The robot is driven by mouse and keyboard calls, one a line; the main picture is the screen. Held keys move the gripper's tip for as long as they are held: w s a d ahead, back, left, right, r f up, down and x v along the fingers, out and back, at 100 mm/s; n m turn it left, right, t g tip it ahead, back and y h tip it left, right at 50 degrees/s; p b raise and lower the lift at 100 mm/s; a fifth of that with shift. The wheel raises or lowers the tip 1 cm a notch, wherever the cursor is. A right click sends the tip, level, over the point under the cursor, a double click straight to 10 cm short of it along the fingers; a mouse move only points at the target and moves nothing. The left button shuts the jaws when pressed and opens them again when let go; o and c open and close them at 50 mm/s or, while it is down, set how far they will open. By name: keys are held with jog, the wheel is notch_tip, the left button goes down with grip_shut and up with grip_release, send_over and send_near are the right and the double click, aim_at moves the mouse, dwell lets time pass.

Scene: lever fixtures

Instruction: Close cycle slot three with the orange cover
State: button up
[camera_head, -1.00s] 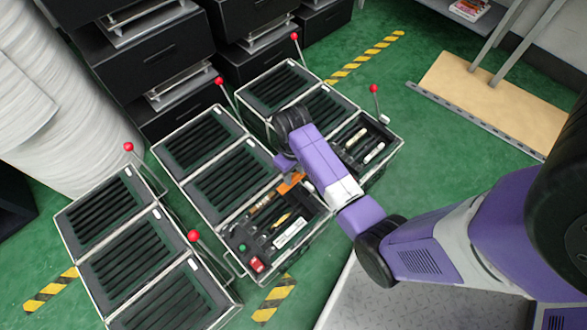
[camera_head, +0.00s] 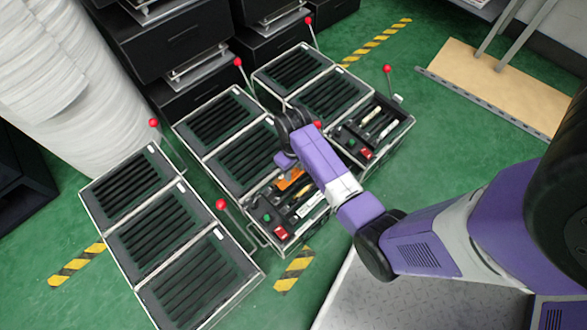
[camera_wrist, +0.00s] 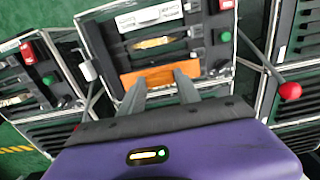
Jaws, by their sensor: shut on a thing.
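The orange cover (camera_head: 290,178) is a small flat bar. It also shows in the wrist view (camera_wrist: 160,77), lying crosswise at the fingertips. My gripper (camera_wrist: 163,80) is shut on it, over the open front compartment (camera_head: 262,226) of the middle fixture. In the wrist view, that compartment shows dark slots, a yellow piece (camera_wrist: 152,42), white strips (camera_wrist: 158,15), a green button (camera_wrist: 225,36) and a red switch (camera_wrist: 226,4). Whether the cover touches the compartment, I cannot tell. No slot number is readable. My arm hides part of the compartment in the head view.
The right fixture (camera_head: 372,127) has a similar open front compartment. The left fixture (camera_head: 153,230) shows black ribbed panels. Green floor lies at the front left.

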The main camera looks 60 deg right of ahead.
aim_at(294, 178)
jog(key=shift+r, duration=0.15)
jog(key=shift+f+b, duration=1.65)
jog(key=shift+f, duration=1.35)
jog(key=shift+p, duration=1)
jog(key=shift+f+b, duration=0.8)
jog(key=shift+f, duration=0.4)
jog(key=o, duration=1.4)
jog(key=shift+r, duration=0.15)
notch_tip(294, 178, up, 8)
jog(key=p, duration=0.4)
jog(key=shift+f, duration=0.2)
